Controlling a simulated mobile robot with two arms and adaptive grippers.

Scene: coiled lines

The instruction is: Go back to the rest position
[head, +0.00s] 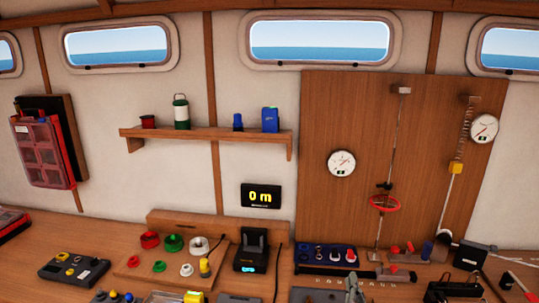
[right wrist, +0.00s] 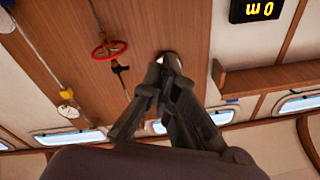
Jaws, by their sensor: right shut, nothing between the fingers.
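My right gripper (head: 352,285) shows only in part at the bottom edge of the head view, in front of the bench, right of the middle. In the right wrist view its dark fingers (right wrist: 167,72) are together with nothing between them, pointing towards the wooden wall panel (right wrist: 180,25), which appears upside down there. My left gripper is not in the head view.
The wooden bench (head: 215,283) holds a button box (head: 74,270), red, green and white rings on a board, a black stand (head: 251,250) and a blue tray (head: 325,256). A red handwheel (head: 385,203) and gauges are on the panel. A shelf (head: 205,134) hangs left of it.

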